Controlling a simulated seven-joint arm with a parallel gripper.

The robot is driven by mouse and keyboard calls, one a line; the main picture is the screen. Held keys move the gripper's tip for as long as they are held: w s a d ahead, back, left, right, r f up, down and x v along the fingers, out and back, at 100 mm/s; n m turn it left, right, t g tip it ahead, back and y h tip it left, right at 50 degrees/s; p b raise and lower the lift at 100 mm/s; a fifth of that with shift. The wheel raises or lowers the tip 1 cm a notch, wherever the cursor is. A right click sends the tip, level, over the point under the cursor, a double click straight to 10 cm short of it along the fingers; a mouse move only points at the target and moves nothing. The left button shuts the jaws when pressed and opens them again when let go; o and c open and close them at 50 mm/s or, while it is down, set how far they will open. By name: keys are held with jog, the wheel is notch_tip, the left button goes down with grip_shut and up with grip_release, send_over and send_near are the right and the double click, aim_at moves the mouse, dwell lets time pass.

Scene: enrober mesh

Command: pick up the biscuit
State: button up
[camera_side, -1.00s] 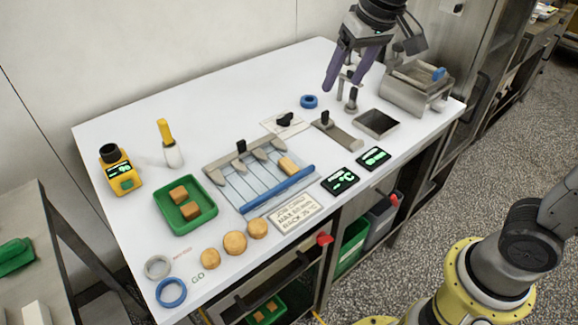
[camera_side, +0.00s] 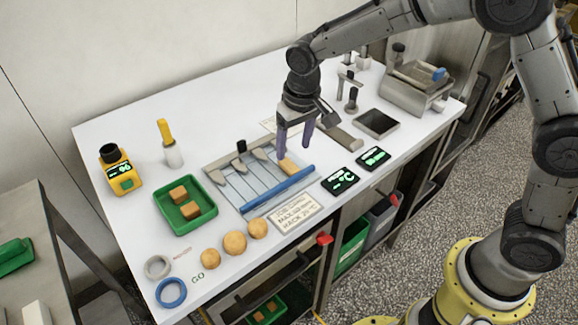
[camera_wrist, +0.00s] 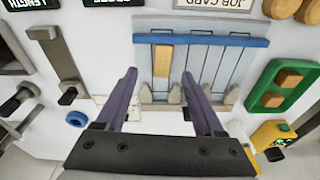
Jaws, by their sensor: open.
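A tan rectangular biscuit (camera_side: 288,167) lies in one lane of the slatted grey rack (camera_side: 240,185), close to the blue bar (camera_side: 278,189). In the wrist view the biscuit (camera_wrist: 162,61) lies ahead of the fingertips, lined up with the space between them. My gripper (camera_side: 294,150) is open and empty, with its purple fingers pointing down above the biscuit's end of the rack. The wrist view shows the two fingers (camera_wrist: 158,74) spread wide apart. The exact height above the rack is hard to tell.
A green tray (camera_side: 211,219) with two brown blocks stands left of the rack. Several round tan pieces (camera_side: 234,243) lie in front. Grey pointed pieces (camera_side: 240,166) line the rack's back edge. Two displays (camera_side: 340,181) and an open metal pan (camera_side: 376,123) are to the right.

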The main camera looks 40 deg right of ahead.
aim_at(289, 165)
jog(key=shift+w+a+f, duration=0.1)
jog(key=shift+w+f, duration=0.05)
jog(key=shift+f, duration=0.75)
jog(key=shift+w+a+f, duration=0.1)
jog(key=shift+w+f, duration=0.05)
jog(key=shift+f, duration=0.75)
jog(key=shift+w+f, duration=0.15)
jog(key=shift+f, duration=0.75)
jog(key=c, duration=1.1)
